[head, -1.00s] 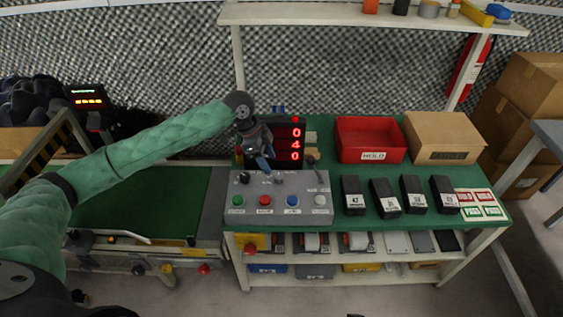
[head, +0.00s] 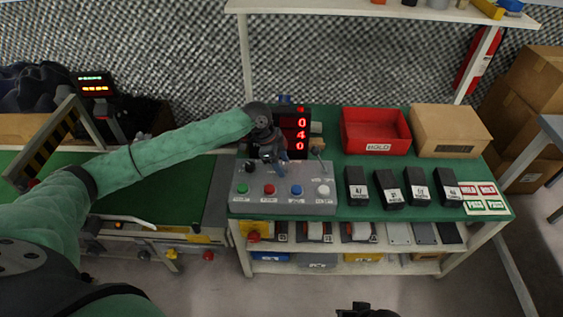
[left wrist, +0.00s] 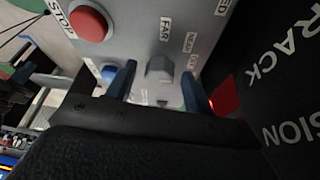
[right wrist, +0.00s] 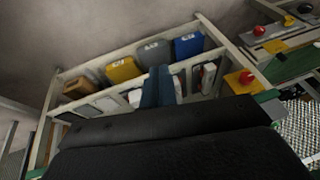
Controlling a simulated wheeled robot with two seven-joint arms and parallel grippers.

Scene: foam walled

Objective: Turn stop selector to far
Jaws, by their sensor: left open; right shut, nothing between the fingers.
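The grey control panel (head: 260,207) sits on the green bench, with green, red, blue and white buttons along its front. In the left wrist view the stop selector (left wrist: 158,68) is a small grey knob on the panel face, with FAR and NEAR labels near it. I cannot tell which label it points to. My left gripper (head: 277,165) is over the back of the panel. In the left wrist view its open blue fingers (left wrist: 158,74) stand either side of the knob, without clear contact. My right gripper (right wrist: 166,86) is shut and empty, in front of the bench's lower shelves.
A red-digit display (head: 295,130) stands right behind the panel, close to my left gripper. A toggle lever (head: 318,158) rises at the panel's back right. Black labelled boxes (head: 390,190), a red HOLD bin (head: 374,147) and a cardboard box (head: 447,150) fill the bench's right.

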